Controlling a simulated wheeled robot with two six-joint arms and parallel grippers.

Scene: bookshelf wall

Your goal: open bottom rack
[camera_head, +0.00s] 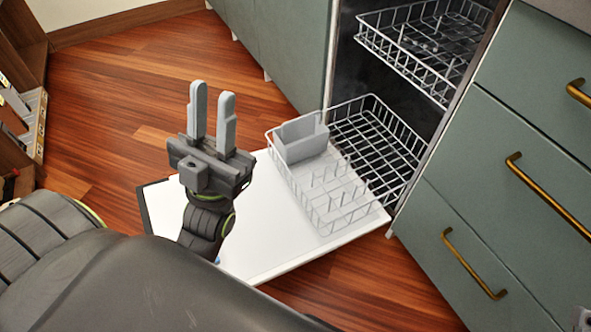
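The dishwasher's bottom rack (392,134) is a white wire basket, slid partly out over the lowered white door (262,243). A grey cutlery basket (302,143) sits at its left outer corner. My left gripper (212,110) points up above the left part of the door, apart from the rack. Its two grey fingers are separated with a gap between them, and nothing is held. My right gripper is not clearly in view; a small grey piece at the bottom right corner cannot be identified.
The upper rack (428,48) is above, inside the dishwasher. Green drawers with brass handles (474,264) stand at the right, and green cabinets (285,45) at the back. Wooden floor (120,95) is open at the left, beside a shelf with books (32,120).

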